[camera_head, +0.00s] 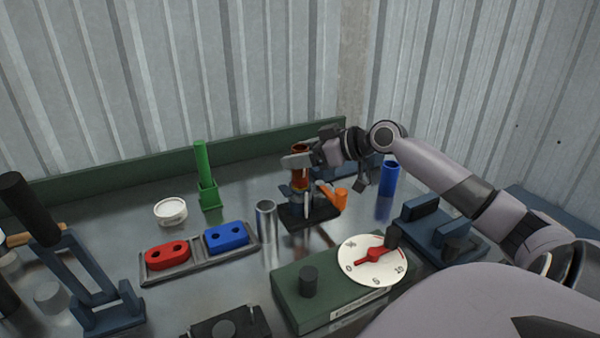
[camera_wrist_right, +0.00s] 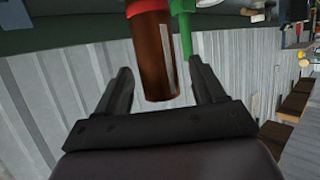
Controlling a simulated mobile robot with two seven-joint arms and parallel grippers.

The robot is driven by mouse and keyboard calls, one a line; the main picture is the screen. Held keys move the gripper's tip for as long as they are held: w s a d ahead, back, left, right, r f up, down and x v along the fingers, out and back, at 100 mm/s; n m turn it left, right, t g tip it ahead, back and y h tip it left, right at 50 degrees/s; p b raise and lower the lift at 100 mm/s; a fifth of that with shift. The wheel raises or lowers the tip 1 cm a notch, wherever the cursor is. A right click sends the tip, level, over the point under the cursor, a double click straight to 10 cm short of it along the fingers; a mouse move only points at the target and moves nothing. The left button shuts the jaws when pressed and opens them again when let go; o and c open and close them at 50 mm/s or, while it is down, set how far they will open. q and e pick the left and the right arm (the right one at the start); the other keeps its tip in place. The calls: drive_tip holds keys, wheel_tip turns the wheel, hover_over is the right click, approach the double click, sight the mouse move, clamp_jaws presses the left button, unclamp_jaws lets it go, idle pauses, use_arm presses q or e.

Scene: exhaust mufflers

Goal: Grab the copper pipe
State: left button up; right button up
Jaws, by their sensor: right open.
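The copper pipe (camera_head: 299,178) stands upright in a black holder (camera_head: 318,217) near the middle of the bench in the head view. My right gripper (camera_head: 300,160) is at its upper part, coming in from the right, and hides some of it. In the right wrist view the reddish-brown pipe (camera_wrist_right: 158,62) lies between the two open fingers of the right gripper (camera_wrist_right: 160,75). There is visible space on both sides of the pipe. My left gripper is not in view.
An orange clamp handle (camera_head: 334,196) sits right beside the holder. A silver cylinder (camera_head: 265,221) stands to its left, and a blue cylinder (camera_head: 389,178) to its right. A green box with a dial (camera_head: 373,260) is in front. A green post (camera_head: 203,165) stands at the back left.

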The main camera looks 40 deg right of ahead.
drive_tip(key=shift+x, duration=1.2)
drive_tip(key=shift+c, duration=0.3)
drive_tip(key=c, duration=1)
drive_tip(key=shift+c, duration=0.6)
drive_tip(key=shift+r, duration=0.1)
